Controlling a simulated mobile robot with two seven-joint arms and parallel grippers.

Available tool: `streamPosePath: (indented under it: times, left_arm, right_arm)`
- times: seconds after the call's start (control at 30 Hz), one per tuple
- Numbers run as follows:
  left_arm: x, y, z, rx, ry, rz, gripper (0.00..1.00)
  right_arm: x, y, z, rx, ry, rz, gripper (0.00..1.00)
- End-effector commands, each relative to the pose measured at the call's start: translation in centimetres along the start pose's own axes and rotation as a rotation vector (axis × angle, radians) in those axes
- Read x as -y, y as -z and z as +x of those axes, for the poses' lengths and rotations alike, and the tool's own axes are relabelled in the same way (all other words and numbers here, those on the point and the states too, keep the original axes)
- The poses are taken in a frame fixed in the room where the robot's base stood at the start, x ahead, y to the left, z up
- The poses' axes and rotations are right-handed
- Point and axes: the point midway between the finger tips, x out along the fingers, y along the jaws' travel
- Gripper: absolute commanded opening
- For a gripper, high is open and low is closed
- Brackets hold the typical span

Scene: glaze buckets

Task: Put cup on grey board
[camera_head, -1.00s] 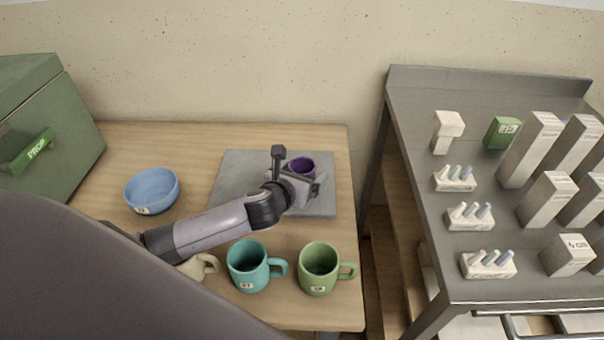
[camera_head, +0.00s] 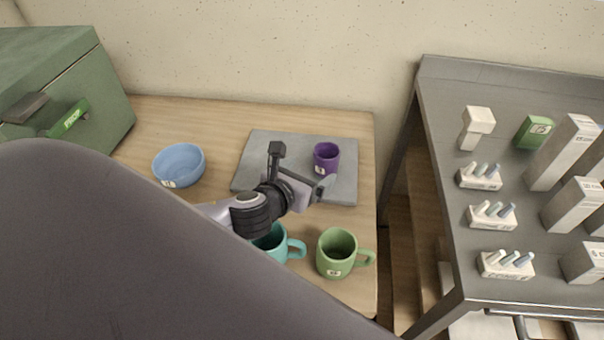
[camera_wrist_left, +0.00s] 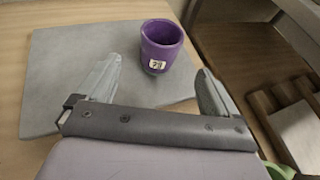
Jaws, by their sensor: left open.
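A small purple cup (camera_head: 326,157) stands upright on the right part of the grey board (camera_head: 259,149), which lies flat on the wooden table. In the left wrist view the purple cup (camera_wrist_left: 162,45) stands on the grey board (camera_wrist_left: 60,75), beyond my fingertips. My left gripper (camera_head: 313,184) is open and empty, on the near side of the cup and apart from it. In the left wrist view its two fingers (camera_wrist_left: 158,82) are spread wide with nothing between them. My right gripper is not in view.
A teal mug (camera_head: 273,243), partly hidden by my arm, and a green mug (camera_head: 338,252) stand in front of the board. A blue bowl (camera_head: 179,164) is left of it. A green box (camera_head: 75,85) stands far left. A grey metal table (camera_head: 440,130) with several items is right.

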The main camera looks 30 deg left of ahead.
Motion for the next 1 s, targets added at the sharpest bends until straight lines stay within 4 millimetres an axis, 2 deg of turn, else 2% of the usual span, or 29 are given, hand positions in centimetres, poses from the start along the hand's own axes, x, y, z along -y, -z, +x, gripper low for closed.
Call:
streamPosePath:
  times: [0.1,0.3,0.83,1.0]
  left_arm:
    - [0.0,0.0,-1.3,0.000,0.000,0.002,0.94]
    - [0.0,0.0,-2.1,0.000,-0.001,-0.001,0.94]
    - [0.0,0.0,-2.1,0.000,0.000,-0.003,0.94]
    - [-0.1,-0.5,-2.0,0.002,0.004,-0.116,0.94]
  right_arm:
    - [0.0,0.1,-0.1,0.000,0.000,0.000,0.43]
    - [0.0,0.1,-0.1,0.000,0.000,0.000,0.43]
    - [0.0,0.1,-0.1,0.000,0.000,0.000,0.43]
    - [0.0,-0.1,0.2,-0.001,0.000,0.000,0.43]
